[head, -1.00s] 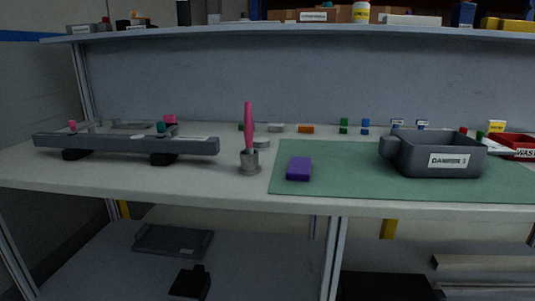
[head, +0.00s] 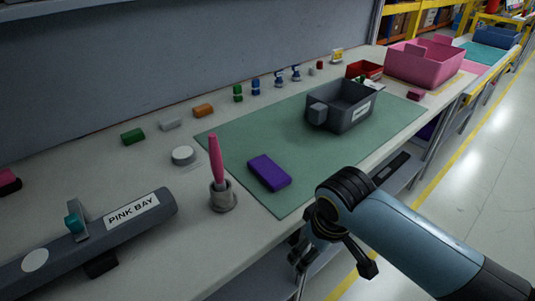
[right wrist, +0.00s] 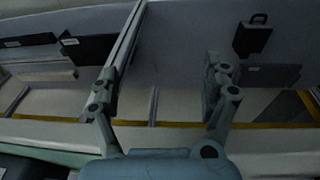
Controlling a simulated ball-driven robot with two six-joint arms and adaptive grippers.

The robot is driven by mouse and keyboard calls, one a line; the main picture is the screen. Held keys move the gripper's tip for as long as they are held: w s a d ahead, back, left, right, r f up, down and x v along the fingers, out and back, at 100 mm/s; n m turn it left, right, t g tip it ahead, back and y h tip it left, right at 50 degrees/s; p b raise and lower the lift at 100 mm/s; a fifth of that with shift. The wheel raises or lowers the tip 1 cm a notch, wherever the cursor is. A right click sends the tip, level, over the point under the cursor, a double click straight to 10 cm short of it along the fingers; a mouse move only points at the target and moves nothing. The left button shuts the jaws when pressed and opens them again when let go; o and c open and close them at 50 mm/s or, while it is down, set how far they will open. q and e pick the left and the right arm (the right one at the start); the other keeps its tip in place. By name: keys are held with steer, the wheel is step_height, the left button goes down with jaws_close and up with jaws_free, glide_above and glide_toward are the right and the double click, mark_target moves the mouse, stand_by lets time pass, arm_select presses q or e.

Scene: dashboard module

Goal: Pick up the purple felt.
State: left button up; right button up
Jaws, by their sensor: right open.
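The purple felt (head: 268,172) is a small purple block lying flat on the left part of the green mat (head: 240,141) in the head view. My right gripper (head: 332,262) is in front of the bench's front edge, to the right of and nearer than the felt, apart from it. Its fingers are spread and empty; they also show wide apart in the right wrist view (right wrist: 158,85). The felt is not visible in the right wrist view. My left gripper is not in view.
A grey holder (head: 223,197) with a pink-handled tool (head: 215,160) stands left of the felt. A grey bin (head: 355,117) sits behind it on the mat. Small coloured blocks line the back. A grey fixture (head: 60,255) labelled PINK BAY lies at left. The mat around the felt is clear.

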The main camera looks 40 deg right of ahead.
step_height(320, 180, up, 9)
steer(key=w+p, duration=0.1)
steer(key=p, duration=0.1)
steer(key=shift+g, duration=0.3)
steer(key=w, duration=0.2)
steer(key=w+r, duration=0.1)
steer(key=w, duration=0.2)
steer(key=w+r+p, duration=0.1)
steer(key=w, duration=0.1)
steer(key=shift+w+d+r, duration=0.2)
steer(key=shift+d+r, duration=0.05)
steer(key=g+p, duration=0.1)
glide_toward(269, 169)
steer(key=shift+y, duration=0.4)
steer(key=f, duration=0.9)
steer(key=shift+w+d+f, duration=0.1)
steer(key=shift+w+d, duration=0.1)
steer(key=shift+d, duration=0.15)
steer(key=shift+c, duration=0.2)
steer(key=c, duration=1)
